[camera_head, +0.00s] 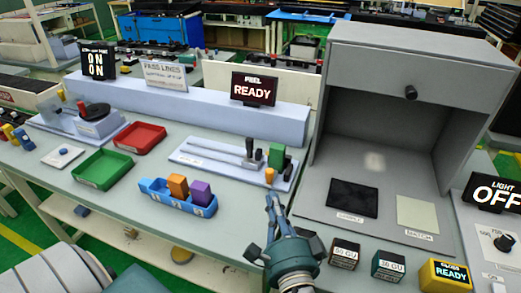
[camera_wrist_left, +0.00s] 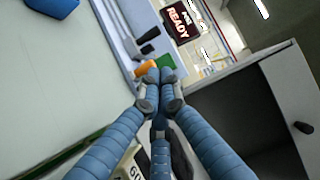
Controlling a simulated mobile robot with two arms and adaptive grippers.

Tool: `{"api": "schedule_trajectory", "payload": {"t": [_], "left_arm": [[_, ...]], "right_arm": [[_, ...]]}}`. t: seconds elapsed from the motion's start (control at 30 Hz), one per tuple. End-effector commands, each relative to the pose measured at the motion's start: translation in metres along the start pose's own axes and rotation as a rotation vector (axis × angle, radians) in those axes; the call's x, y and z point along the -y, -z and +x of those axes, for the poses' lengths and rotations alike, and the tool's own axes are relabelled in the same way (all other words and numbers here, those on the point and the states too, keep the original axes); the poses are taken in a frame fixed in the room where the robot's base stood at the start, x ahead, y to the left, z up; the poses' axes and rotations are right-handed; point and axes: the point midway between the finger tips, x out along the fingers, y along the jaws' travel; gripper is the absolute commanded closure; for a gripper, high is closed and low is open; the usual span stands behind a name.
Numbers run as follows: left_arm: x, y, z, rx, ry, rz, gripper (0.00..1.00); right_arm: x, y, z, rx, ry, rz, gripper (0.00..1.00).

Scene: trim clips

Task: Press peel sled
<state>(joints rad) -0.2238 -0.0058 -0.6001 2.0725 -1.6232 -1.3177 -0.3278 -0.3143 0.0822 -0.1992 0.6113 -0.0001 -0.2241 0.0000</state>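The peel sled (camera_head: 215,160) is a pale grey base with a rail, a dark upright part, a green block (camera_head: 276,156) and a small orange knob (camera_head: 269,175) at its right end. A black sign (camera_head: 254,89) behind it reads "PEEL READY". My left gripper (camera_head: 271,198) is just in front of the orange knob, pointing toward it. In the left wrist view the fingertips (camera_wrist_left: 160,75) are together with nothing seen between them. The orange knob (camera_wrist_left: 146,68) and green block (camera_wrist_left: 165,63) show just beyond the tips; contact cannot be told. My right gripper is not in view.
A blue tray (camera_head: 158,194) with orange and purple blocks stands left of my gripper. A grey booth (camera_head: 408,62) stands to the right, with small labelled boxes (camera_head: 344,253) in front. Green (camera_head: 102,169) and red (camera_head: 140,138) trays lie left. The front left bench is mostly clear.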

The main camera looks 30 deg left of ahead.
Motion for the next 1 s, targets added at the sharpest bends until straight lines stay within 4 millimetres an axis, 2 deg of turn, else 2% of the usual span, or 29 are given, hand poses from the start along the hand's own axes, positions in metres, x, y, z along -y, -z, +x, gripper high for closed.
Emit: {"api": "schedule_trajectory", "payload": {"t": [0.17, 0.4, 0.8, 1.0], "left_arm": [[0.004, 0.0, 0.027, 0.002, 0.005, 0.001, 1.0], [0.005, -0.001, 0.08, 0.002, 0.005, 0.002, 1.0], [0.004, -0.001, 0.164, 0.001, 0.003, 0.002, 1.0], [0.002, 0.0, 0.188, 0.001, 0.002, 0.001, 1.0]], "right_arm": [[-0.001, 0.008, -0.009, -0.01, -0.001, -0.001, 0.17], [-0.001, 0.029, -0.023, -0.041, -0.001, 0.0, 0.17], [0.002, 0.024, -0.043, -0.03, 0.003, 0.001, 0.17], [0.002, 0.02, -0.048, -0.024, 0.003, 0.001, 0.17]]}}
